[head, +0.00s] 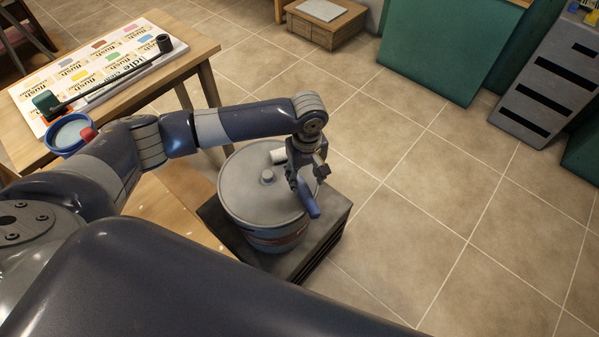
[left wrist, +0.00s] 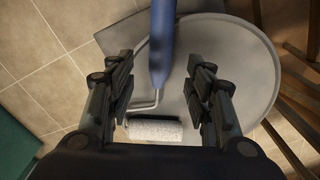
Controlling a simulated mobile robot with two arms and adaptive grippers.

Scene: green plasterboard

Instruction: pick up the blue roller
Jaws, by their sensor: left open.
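The blue roller has a blue handle (head: 308,200), a bent metal rod and a white roller head (head: 278,155). It lies on the grey round lid (head: 245,185) of a drum, the handle end reaching past the rim. My left gripper (head: 307,177) is above it, pointing down. In the left wrist view my left gripper (left wrist: 161,62) is open, its fingers on either side of the blue handle (left wrist: 162,40) with a gap to each. The white roller head (left wrist: 155,130) lies nearer the palm in that picture. My right gripper is not in view.
The drum stands on a dark box (head: 335,215). A wooden table (head: 200,50) at upper left holds a colour chart (head: 105,62), a black-handled tool and a blue round container (head: 70,133). Green cabinets and a grey slotted unit (head: 548,80) stand at upper right. The tiled floor right of the drum is clear.

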